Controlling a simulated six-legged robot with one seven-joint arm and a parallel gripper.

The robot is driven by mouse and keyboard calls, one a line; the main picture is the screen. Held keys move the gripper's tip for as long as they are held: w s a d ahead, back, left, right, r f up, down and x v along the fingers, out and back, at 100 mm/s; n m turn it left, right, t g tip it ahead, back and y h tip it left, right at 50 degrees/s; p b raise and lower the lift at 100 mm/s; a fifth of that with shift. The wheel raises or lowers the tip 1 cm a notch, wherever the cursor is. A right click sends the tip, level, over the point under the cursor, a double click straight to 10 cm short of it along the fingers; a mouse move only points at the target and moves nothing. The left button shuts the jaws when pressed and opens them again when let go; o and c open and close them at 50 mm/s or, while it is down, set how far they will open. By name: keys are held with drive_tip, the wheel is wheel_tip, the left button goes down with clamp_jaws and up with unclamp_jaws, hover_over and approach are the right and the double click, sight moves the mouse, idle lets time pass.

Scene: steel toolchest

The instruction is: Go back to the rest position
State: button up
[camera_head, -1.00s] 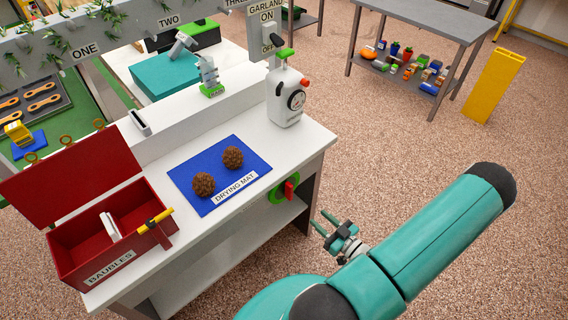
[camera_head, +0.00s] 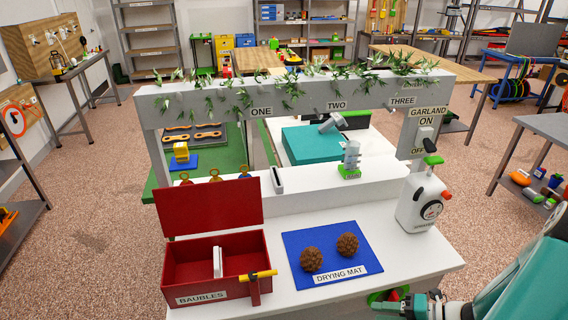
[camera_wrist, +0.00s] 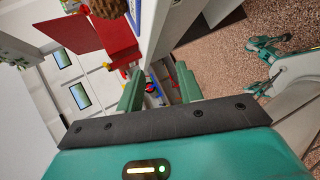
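My gripper (camera_head: 390,304) is at the lower right of the head view, beside the front right edge of the white bench (camera_head: 425,254). In the wrist view my gripper (camera_wrist: 160,84) has its two green fingers apart, with nothing held between them. Part of my arm is cut off by the head view's right edge, so its full pose is hidden.
The bench holds an open red BAUBLES box (camera_head: 212,272), a blue drying mat (camera_head: 358,260) with two brown balls, and a white jug (camera_head: 424,205). A garland-hung beam (camera_head: 290,100) spans behind. A grey table (camera_head: 552,127) stands right. Speckled floor lies open at left.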

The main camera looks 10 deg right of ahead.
drive_tip(key=s+a+r+m+h, duration=0.1)
drive_tip(key=a+r+m+h, duration=0.4)
drive_tip(key=r+m, duration=0.8)
drive_tip(key=s+a+r+m+g+h, duration=0.1)
drive_tip(key=s+a+r+m+h, duration=0.1)
drive_tip(key=a+r+m+h, duration=0.4)
drive_tip(key=a+r+m, duration=0.5)
drive_tip(key=r+m, duration=0.2)
drive_tip(key=m, duration=0.2)
drive_tip(key=shift+a+m+g, duration=0.3)
drive_tip(key=shift+a+m, duration=0.05)
drive_tip(key=shift+m, duration=0.05)
